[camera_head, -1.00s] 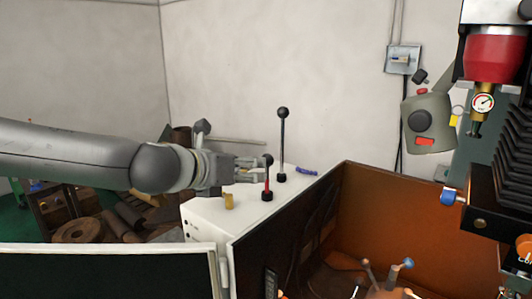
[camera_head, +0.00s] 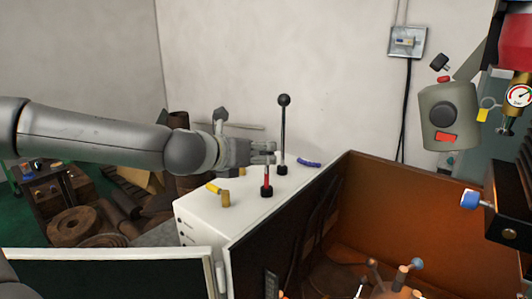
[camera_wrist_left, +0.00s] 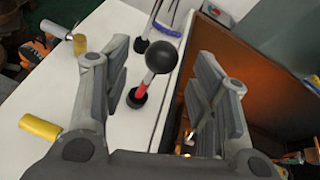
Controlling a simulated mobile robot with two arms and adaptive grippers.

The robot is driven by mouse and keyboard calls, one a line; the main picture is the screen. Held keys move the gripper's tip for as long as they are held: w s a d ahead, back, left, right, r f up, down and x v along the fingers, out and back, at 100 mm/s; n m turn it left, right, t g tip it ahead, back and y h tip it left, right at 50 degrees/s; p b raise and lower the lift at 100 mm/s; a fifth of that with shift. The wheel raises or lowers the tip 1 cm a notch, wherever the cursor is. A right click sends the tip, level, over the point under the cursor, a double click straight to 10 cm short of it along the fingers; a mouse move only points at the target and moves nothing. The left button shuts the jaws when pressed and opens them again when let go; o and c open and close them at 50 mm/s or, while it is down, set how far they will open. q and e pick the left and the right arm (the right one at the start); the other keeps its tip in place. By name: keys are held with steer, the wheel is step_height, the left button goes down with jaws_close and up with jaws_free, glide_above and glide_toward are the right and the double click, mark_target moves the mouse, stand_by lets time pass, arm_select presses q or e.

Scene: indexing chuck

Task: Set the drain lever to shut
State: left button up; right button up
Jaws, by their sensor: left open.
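Several levers stand on a white cabinet (camera_head: 195,222); no readable label shows which is the drain lever. A short lever with a red shaft (camera_head: 267,180) and black base stands near the cabinet's right edge. Its black ball (camera_wrist_left: 165,60) shows between my fingers in the left wrist view, and is hidden by them in the head view. My left gripper (camera_head: 262,151) is open around the ball, with a gap visible on each side. A taller lever (camera_head: 283,130) with a black ball stands upright just behind. My right gripper is not in view.
A yellow handle (camera_head: 225,199) is on the cabinet's near side, and a blue handle (camera_head: 308,163) is behind the tall lever. An orange-brown enclosure wall (camera_head: 400,200) borders the cabinet on the right.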

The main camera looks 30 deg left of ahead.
mark_target(263, 153)
arm_select(q)
steer(key=shift+x, duration=0.8)
steer(key=shift+w+f, duration=0.15)
steer(key=shift+w, duration=0.2)
steer(key=shift+w+f, duration=0.25)
steer(key=shift+w, duration=0.35)
steer(key=shift+w+f, duration=0.2)
steer(key=shift+w, duration=0.3)
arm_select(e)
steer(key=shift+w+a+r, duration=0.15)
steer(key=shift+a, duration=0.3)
arm_select(q)
steer(key=shift+c, duration=0.2)
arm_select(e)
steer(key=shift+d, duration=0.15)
arm_select(q)
jaws_close()
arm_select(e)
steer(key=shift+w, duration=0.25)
